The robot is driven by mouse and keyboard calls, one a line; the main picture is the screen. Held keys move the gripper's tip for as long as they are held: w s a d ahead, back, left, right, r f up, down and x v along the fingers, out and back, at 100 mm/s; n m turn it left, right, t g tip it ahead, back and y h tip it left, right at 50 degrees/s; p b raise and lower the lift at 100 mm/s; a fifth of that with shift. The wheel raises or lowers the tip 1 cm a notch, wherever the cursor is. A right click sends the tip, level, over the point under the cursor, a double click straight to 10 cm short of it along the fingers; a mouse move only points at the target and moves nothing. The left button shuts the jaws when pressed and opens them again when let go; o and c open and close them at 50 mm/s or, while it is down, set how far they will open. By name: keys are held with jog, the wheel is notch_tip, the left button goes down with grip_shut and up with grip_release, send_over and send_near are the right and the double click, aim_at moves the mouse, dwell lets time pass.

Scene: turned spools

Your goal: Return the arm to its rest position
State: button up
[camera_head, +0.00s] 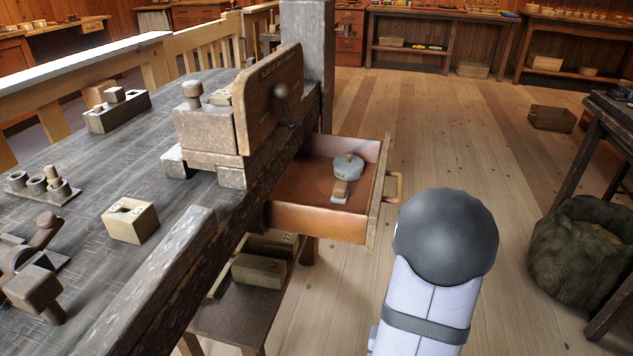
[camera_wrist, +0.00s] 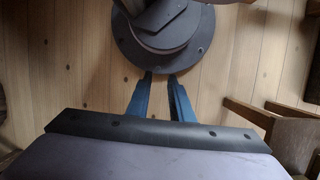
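My gripper (camera_wrist: 160,76) shows in the wrist view as two blue fingers. Their tips are apart and nothing is between them, so it is open and empty. It points over the plank floor (camera_wrist: 60,85) towards a dark round flanged base, which looks like part of my own body. In the head view my arm's dark rounded joint and pale link stand at the lower right, to the right of the open drawer (camera_head: 315,206). The gripper itself is not visible in the head view.
The drawer sticks out from the workbench (camera_head: 90,185) and holds a grey round-topped item (camera_head: 348,166). A wooden block (camera_head: 130,220) and vise-like fixture (camera_head: 208,135) stand on the bench. A sack (camera_head: 583,255) stands at right. The middle floor is clear.

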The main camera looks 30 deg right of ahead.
jog(key=w+a+r+n+t+h, duration=0.1)
jog(key=w+a+r+n, duration=0.25)
jog(key=a, duration=0.25)
jog(key=w+a+r+n+t+h+p, duration=0.1)
jog(key=w+a+r+n, duration=0.25)
jog(key=a, duration=0.25)
jog(key=w+a+r+n+t, duration=0.1)
jog(key=w+a+r+n, duration=0.15)
jog(key=w+a, duration=0.2)
notch_tip(320, 180, up, 38)
jog(key=p, duration=3.8)
jog(key=shift+s+a, duration=0.25)
jog(key=shift+s, duration=0.1)
jog(key=shift+f, duration=0.25)
notch_tip(320, 180, down, 40)
jog(key=b, duration=3.9)
jog(key=shift+r, duration=0.25)
